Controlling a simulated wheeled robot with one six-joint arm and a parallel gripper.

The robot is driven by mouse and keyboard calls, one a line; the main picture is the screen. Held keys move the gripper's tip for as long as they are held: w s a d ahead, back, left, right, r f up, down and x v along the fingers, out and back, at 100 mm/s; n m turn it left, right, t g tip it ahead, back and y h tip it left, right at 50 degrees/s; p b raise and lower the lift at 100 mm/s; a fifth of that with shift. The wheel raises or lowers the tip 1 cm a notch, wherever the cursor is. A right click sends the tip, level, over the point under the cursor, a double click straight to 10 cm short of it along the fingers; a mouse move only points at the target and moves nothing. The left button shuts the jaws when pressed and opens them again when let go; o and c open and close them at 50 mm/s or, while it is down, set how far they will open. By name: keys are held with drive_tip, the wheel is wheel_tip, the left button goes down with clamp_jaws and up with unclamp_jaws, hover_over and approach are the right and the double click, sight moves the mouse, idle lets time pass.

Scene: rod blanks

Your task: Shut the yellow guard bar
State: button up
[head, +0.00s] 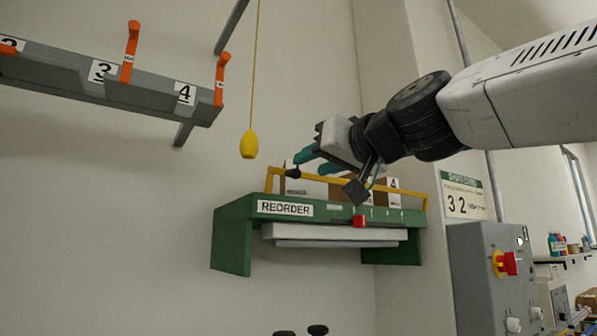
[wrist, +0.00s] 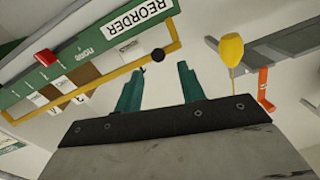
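The yellow guard bar (head: 410,191) stands above the front edge of the green REORDER shelf (head: 232,238), in front of several boxes. In the wrist view the guard bar (wrist: 120,73) runs diagonally across the upper left, with a black knob (wrist: 158,55) near its right end. The knob (head: 292,173) also shows at the bar's left end in the head view. My gripper (head: 311,161) is open and empty, its teal fingers close to the knob. In the wrist view the knob appears just beyond the gap of my gripper (wrist: 160,69). It hides part of the bar in the head view.
A yellow pull handle (head: 249,145) hangs on a cord left of my gripper. A grey rail (head: 130,92) with orange hooks is at upper left. A red tab (head: 359,221) is on the shelf front. A grey control box (head: 480,280) stands at lower right.

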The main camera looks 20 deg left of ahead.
sight(298, 171)
drive_tip(key=x, duration=0.6)
drive_tip(key=shift+w+a+f, duration=0.1)
clamp_jaws()
